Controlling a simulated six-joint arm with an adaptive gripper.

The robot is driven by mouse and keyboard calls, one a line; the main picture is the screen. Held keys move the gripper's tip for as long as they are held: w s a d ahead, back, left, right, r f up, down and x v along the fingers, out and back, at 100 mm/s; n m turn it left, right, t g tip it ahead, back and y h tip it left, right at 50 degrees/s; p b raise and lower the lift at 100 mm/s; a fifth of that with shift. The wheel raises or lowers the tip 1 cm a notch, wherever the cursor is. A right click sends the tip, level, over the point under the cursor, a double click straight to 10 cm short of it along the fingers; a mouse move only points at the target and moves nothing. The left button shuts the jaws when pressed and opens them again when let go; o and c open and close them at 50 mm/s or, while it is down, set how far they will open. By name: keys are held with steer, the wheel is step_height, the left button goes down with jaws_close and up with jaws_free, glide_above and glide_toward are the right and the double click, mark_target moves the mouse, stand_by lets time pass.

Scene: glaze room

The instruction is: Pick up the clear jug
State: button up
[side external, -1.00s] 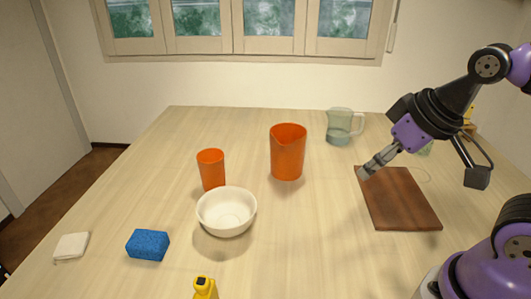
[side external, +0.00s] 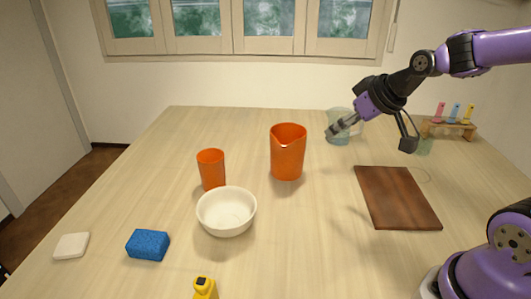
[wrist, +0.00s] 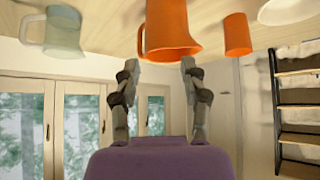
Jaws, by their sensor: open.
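The clear jug (side external: 340,139) is a bluish see-through jug with a handle, upright at the back of the table in the side view. My gripper (side external: 329,132) is open and empty. Its fingers overlap the jug in the side view and hide part of it; I see no clear contact. In the wrist view, the picture is upside down. The clear jug (wrist: 62,33) shows at upper left, left of both fingers. My gripper (wrist: 160,64) there lines up with the orange jug (wrist: 168,25), which stands beyond the fingertips.
The orange jug (side external: 287,158), orange cup (side external: 211,171) and white bowl (side external: 227,218) stand left of my gripper. A brown board (side external: 396,198) lies at right, near a small rack (side external: 449,130). A blue sponge (side external: 148,245), white block (side external: 71,246) and yellow bottle (side external: 205,289) are in front.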

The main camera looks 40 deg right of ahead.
steer(key=w+d+f+m+t+h, duration=0.1)
steer(key=w+d+f, duration=0.1)
steer(key=d, duration=0.7)
steer(key=w+d+f+m+t+h, duration=0.2)
steer(key=d+f, duration=0.2)
steer(key=d, duration=0.4)
steer(key=w+d+f+m+t+h, duration=0.1)
steer(key=d+f, duration=0.3)
steer(key=d, duration=0.5)
steer(key=shift+w+d+m+t+h, duration=0.35)
steer(key=shift+w+m+h, duration=0.15)
steer(key=shift+w+h, duration=0.1)
steer(key=shift+x, duration=3.15)
steer(key=shift+s+d, duration=0.1)
steer(key=shift+d, duration=0.05)
jaws_close()
